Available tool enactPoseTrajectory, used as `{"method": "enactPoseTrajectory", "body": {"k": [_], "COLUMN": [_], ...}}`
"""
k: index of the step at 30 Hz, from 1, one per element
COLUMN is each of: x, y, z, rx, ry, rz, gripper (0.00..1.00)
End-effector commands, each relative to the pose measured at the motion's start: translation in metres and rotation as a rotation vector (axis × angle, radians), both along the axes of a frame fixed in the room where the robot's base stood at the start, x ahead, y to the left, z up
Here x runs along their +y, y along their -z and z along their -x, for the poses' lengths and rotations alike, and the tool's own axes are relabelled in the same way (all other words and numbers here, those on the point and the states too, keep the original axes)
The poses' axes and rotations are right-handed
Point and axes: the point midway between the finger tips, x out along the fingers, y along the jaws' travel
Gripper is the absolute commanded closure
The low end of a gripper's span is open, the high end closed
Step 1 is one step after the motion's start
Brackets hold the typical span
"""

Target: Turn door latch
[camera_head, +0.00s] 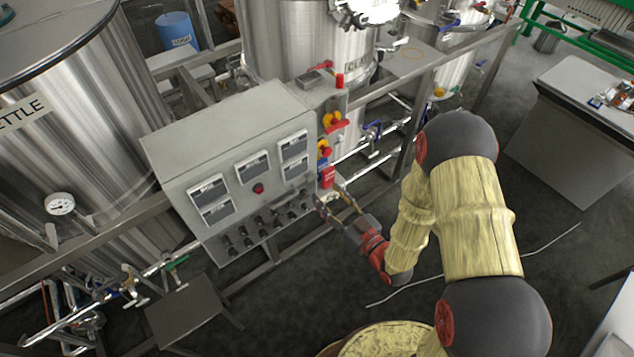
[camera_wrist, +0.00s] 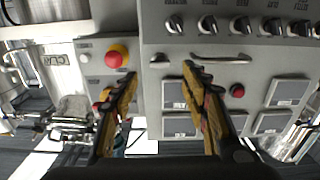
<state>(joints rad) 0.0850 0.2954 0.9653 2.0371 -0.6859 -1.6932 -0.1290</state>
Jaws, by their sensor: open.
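The grey control cabinet (camera_head: 232,130) stands left of my gripper (camera_head: 336,202), its sloping front full of displays and knobs. My gripper is open and empty at the cabinet's right edge. In the wrist view, the picture is upside down and my fingertips (camera_wrist: 161,75) point at the cabinet face. A small silver knob-like part (camera_wrist: 159,61), which may be the door latch, sits just beyond and between the fingertips.
A red emergency button (camera_wrist: 117,56) on yellow sits left of the fingers. Several black knobs (camera_wrist: 241,25) and a red lamp (camera_wrist: 237,90) are on the panel. Steel tanks (camera_head: 300,45) and pipes crowd behind.

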Motion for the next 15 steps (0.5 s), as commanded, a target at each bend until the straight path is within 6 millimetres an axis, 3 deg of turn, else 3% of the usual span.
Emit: {"method": "enactPoseTrajectory", "body": {"k": [9,15], "x": [0.028,0.034], "y": [0.0,0.0], "z": [-0.039,-0.049], "rx": [0.0,0.0], "ry": [-0.002,0.0], "rz": [0.001,0.001], "gripper": [0.55,0.55]}}
